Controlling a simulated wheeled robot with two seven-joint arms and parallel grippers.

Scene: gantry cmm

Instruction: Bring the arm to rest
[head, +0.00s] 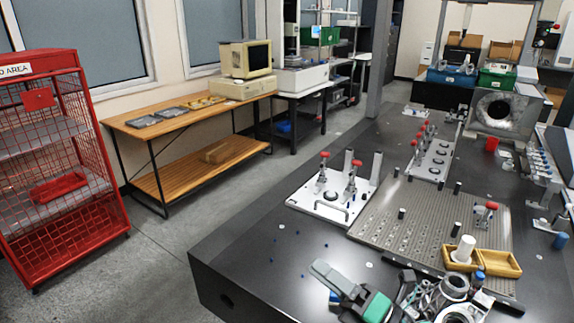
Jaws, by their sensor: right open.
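My right gripper (338,282) shows low in the head view, just left of a heap of metal parts. A pale grey finger points up and left over the near edge of the dark granite table (260,255). It is open, and I see nothing held in it. Its grip gap is hard to make out at this angle. My left gripper and arm are out of view.
Beside my right gripper lies a heap of metal rings and tools (455,288). Behind are a perforated plate (400,240), a white fixture plate with red-tipped clamps (302,198) and yellow bins (505,265). A red cage (60,150) and wooden bench (150,130) stand left; floor lies between.

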